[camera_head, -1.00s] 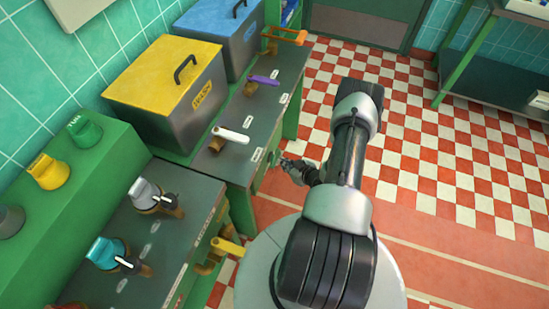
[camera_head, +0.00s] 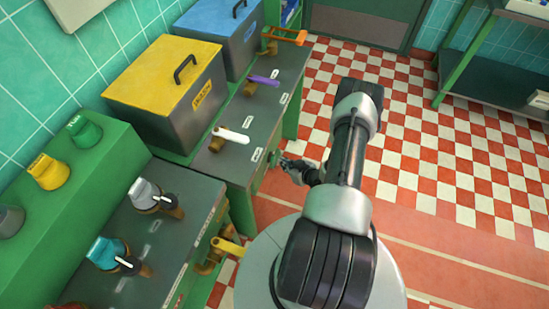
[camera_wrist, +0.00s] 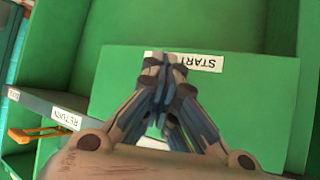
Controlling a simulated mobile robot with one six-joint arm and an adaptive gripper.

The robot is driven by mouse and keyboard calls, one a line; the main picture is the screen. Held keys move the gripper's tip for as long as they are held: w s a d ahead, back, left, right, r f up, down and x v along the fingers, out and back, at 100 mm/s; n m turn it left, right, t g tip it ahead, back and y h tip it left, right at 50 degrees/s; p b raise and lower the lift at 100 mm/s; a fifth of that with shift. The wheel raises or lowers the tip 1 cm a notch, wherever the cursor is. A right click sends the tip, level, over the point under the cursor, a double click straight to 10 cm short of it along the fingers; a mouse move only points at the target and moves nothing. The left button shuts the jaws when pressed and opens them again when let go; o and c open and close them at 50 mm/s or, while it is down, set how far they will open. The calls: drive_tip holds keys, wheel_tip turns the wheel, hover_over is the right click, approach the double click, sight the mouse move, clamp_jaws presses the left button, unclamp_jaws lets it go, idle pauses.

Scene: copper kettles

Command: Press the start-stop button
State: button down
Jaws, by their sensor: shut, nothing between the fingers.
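My gripper (camera_head: 283,162) is shut and empty, low beside the front of the green counter in the head view. In the wrist view my closed fingertips (camera_wrist: 166,62) lie over a raised green panel (camera_wrist: 245,95). A white START label (camera_wrist: 200,63), upside down in this view, is partly covered by the fingertips. The start-stop button itself is not visible; my fingers hide the middle of the panel. I cannot tell whether the fingertips touch anything.
A dark counter edge with a RETURN label (camera_wrist: 66,118) and an orange handle (camera_wrist: 35,134) are at the left of the wrist view. A white-handled lever (camera_head: 232,135) and a yellow-lidded box (camera_head: 165,78) stand on the counter. Checkered floor (camera_head: 430,150) is clear at right.

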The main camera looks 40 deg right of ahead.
drive_tip(key=shift+w, duration=0.15)
drive_tip(key=shift+w+a, duration=0.2)
drive_tip(key=shift+w, duration=0.05)
drive_tip(key=shift+w+a, duration=0.2)
drive_tip(key=shift+w, duration=0.25)
idle(0.6)
drive_tip(key=shift+s+d, duration=0.1)
drive_tip(key=shift+s, duration=0.05)
drive_tip(key=shift+s+d, duration=0.35)
drive_tip(key=shift+s, duration=0.4)
drive_tip(key=s+d, duration=0.1)
drive_tip(key=s, duration=0.2)
drive_tip(key=s+d+b, duration=0.1)
drive_tip(key=s, duration=0.1)
drive_tip(key=shift+s+d, duration=0.15)
drive_tip(key=shift+d, duration=0.2)
